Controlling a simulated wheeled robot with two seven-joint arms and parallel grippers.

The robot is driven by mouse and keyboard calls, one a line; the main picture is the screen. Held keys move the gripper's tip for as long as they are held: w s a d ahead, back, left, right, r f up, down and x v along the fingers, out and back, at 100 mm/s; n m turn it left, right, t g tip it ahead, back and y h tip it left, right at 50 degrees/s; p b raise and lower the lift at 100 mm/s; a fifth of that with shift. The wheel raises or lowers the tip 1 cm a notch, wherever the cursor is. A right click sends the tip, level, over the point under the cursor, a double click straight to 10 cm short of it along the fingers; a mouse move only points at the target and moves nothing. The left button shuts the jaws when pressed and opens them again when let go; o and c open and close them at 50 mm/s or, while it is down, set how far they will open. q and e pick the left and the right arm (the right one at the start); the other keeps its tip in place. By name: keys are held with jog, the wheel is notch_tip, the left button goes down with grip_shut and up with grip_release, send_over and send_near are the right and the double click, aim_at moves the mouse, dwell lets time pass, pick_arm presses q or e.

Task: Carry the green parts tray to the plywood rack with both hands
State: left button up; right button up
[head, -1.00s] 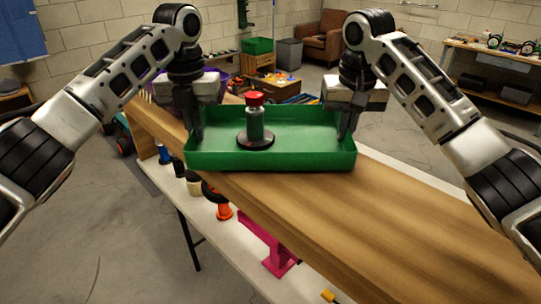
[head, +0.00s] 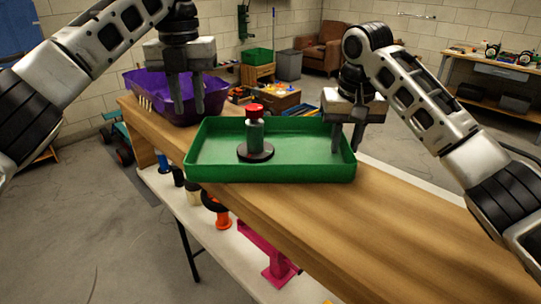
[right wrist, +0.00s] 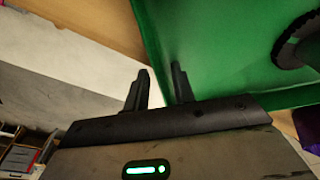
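The green parts tray (head: 300,172) rests on the wooden top of the plywood rack (head: 330,215). A dark bottle with a red cap (head: 255,130) stands upright in it on a black round base (head: 255,152). My left gripper (head: 185,108) is open and empty, above and behind the tray's left end, in front of a purple bin. My right gripper (head: 346,145) is at the tray's right wall. In the right wrist view its fingers (right wrist: 158,80) are apart, one on each side of the tray wall (right wrist: 150,40), with a gap showing.
The purple bin (head: 155,95) stands behind the tray at the far left end of the wood. The wooden top is clear to the right. Below is a white surface with an orange part (head: 222,222) and a magenta part (head: 275,265).

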jog(key=shift+r, duration=0.2)
pick_arm(q)
notch_tip(320, 180, up, 4)
jog(key=shift+f, duration=0.2)
pick_arm(e)
notch_tip(320, 180, up, 12)
jog(key=s, duration=0.1)
jog(key=shift+s+f, duration=0.25)
jog(key=shift+s, duration=0.15)
